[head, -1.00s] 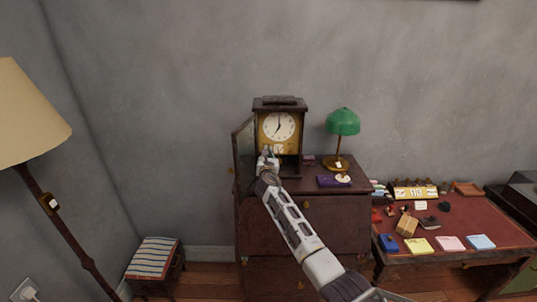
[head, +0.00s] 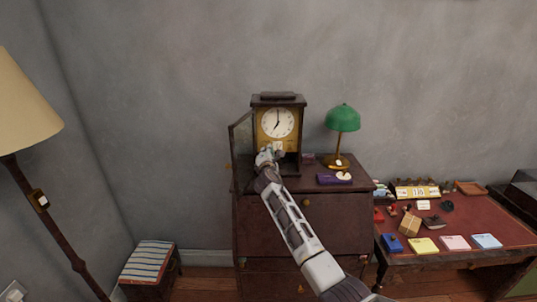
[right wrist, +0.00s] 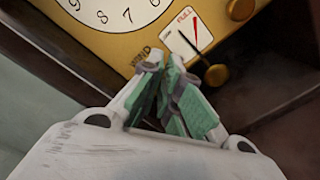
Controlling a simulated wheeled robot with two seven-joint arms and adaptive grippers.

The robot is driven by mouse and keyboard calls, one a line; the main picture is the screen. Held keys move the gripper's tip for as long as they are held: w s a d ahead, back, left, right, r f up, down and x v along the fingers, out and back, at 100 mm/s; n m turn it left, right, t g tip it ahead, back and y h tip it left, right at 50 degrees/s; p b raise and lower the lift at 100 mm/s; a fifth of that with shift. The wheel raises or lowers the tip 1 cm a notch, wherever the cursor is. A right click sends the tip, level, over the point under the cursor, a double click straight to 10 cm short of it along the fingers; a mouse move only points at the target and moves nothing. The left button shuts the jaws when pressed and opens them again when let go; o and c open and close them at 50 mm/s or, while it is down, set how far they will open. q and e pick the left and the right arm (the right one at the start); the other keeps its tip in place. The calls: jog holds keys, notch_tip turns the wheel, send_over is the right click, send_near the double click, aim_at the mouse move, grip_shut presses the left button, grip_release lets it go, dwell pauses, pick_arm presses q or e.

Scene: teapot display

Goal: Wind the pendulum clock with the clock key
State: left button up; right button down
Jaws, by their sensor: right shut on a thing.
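The pendulum clock (head: 278,122) stands upright on a dark cabinet, its glass door (head: 240,142) swung open to the left. Its dial (right wrist: 113,8) and brass plate fill the top of the right wrist view. My right gripper (head: 268,152) reaches into the open clock front, just below the dial. In the right wrist view its green-padded fingers (right wrist: 166,72) are closed together at the "WIND" lettering. The clock key between them is mostly hidden. A small gauge (right wrist: 187,36) marked "FULL" has a dark needle pointing left of a red mark. My left gripper is out of view.
The cabinet (head: 318,222) also carries a green lamp (head: 342,118) and a purple box (head: 330,179) right of the clock. A red-topped desk (head: 470,218) with several small items stands right. A floor lamp (head: 25,110) and striped stool (head: 148,262) are left.

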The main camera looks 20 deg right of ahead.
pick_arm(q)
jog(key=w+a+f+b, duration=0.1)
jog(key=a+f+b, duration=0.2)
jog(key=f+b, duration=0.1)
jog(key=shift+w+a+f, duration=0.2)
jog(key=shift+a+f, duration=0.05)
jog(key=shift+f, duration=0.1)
pick_arm(e)
jog(key=m, duration=0.7)
jog(key=shift+r+m, duration=0.2)
jog(key=shift+m, duration=0.2)
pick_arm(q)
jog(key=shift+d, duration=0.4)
pick_arm(e)
jog(key=shift+r, duration=0.15)
jog(key=c, duration=1.6)
grip_release()
jog(key=shift+w, duration=0.1)
jog(key=shift+c, duration=0.2)
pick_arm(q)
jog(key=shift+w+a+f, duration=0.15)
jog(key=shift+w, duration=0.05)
pick_arm(e)
jog(key=v, duration=1.2)
